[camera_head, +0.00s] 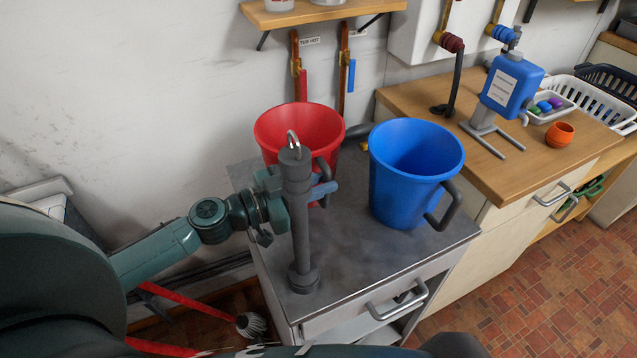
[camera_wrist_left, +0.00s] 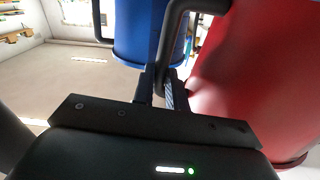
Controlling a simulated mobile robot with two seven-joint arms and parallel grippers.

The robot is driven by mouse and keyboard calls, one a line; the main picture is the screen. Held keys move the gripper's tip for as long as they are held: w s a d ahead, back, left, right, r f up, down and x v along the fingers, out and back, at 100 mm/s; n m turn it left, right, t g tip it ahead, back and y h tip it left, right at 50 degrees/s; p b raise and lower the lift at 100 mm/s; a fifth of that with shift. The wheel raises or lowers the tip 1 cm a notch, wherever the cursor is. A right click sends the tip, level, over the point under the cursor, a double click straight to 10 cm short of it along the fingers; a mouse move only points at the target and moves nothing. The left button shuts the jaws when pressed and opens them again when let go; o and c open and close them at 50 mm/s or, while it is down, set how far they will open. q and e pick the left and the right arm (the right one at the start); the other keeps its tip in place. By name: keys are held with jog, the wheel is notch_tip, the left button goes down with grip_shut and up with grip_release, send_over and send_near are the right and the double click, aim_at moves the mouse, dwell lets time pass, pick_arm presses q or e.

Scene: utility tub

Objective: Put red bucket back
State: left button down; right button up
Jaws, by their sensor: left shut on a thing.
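The red bucket (camera_head: 300,128) is upright at the back left of the grey worktop (camera_head: 355,250). Its dark handle (camera_wrist_left: 178,40) faces my left gripper (camera_wrist_left: 160,90), which is shut on that handle in the left wrist view. In the head view my left gripper (camera_head: 324,190) is partly hidden behind a grey post. The post and gripper also cover the bucket's lower part, so I cannot tell whether its base touches the worktop. The red wall (camera_wrist_left: 245,75) fills the right of the wrist view. My right gripper is not in view.
The grey post (camera_head: 301,225) rises close in front of my left gripper. A blue bucket (camera_head: 410,180) stands to the right, with its handle facing the front right. A wooden counter (camera_head: 455,105) holds a blue dispenser (camera_head: 513,85) and an orange pot (camera_head: 560,134). The worktop's front right is clear.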

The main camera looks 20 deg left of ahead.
pick_arm(q)
jog(key=c, duration=1.4)
grip_release()
jog(key=shift+f, duration=0.1)
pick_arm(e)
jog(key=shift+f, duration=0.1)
